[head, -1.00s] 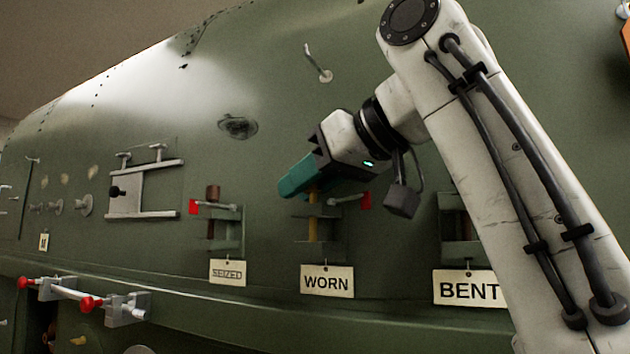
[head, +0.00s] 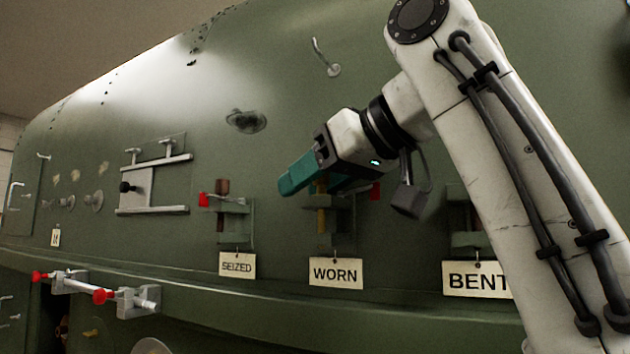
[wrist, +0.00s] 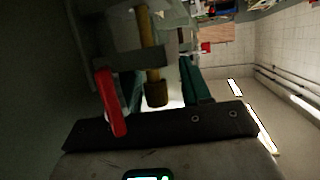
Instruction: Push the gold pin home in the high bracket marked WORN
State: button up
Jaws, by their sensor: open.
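The gold pin (head: 321,218) stands upright in the bracket (head: 341,202) above the WORN tag (head: 335,273). Its upper end is partly hidden by my gripper (head: 298,182) in the head view. My gripper's teal fingers are open and reach left across the top of the pin, close to it. In the wrist view the pin (wrist: 149,45) runs through the bracket plate (wrist: 135,57), and its thicker end (wrist: 157,94) sticks out towards my palm. A teal finger (wrist: 194,80) lies to the right of that end. I cannot tell whether anything touches the pin.
A red-ended latch (wrist: 111,102) sits close to my palm beside the pin. The SEIZED bracket (head: 235,222) stands left and the BENT bracket (head: 468,225) right, partly behind my arm. A ledge (head: 300,300) runs below the tags.

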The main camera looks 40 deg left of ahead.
jog(key=shift+w+d+f, duration=0.1)
jog(key=shift+w+f, duration=0.2)
notch_tip(320, 180, up, 8)
jog(key=p, duration=0.4)
jog(key=shift+f+p, duration=0.25)
jog(key=shift+p, duration=0.05)
jog(key=shift+f+b, duration=0.2)
jog(key=shift+b, duration=0.6)
jog(key=shift+b, duration=0.3)
